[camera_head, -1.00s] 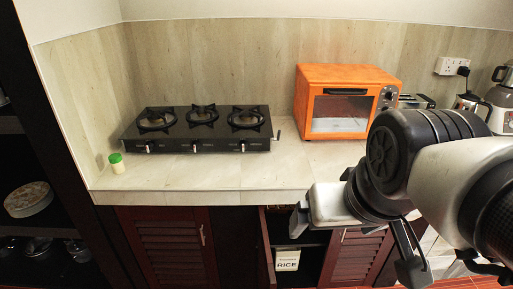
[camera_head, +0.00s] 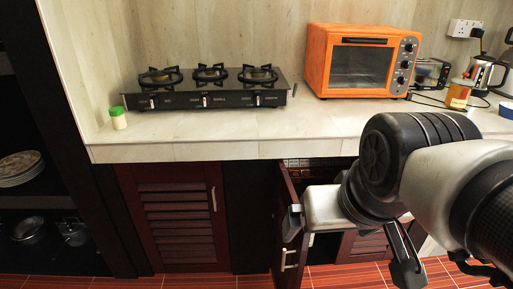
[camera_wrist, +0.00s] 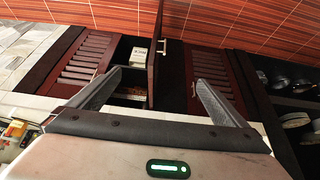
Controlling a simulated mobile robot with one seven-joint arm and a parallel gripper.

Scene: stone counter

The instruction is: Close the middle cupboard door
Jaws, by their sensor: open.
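The middle cupboard door (camera_head: 290,243) is dark red wood and stands open, seen nearly edge-on in the head view, with a silver handle (camera_head: 288,262). In the wrist view the open door (camera_wrist: 155,70) sticks out from the cupboard front between my two spread fingers in the picture, with its handle (camera_wrist: 161,47) near the outer edge. My gripper (camera_head: 348,250) is open and empty, above and in front of the cupboard; it also shows in the wrist view (camera_wrist: 157,78). In the head view my gripper hides part of the cupboard opening. I cannot tell whether a finger touches the door.
A shut louvred cupboard door (camera_head: 180,225) is left of the opening. A white box (camera_wrist: 138,55) sits inside the cupboard. The counter edge (camera_head: 215,150) runs above, bearing a gas stove (camera_head: 205,97) and an orange oven (camera_head: 360,65). Dark shelves with dishes (camera_head: 20,168) stand at the far left.

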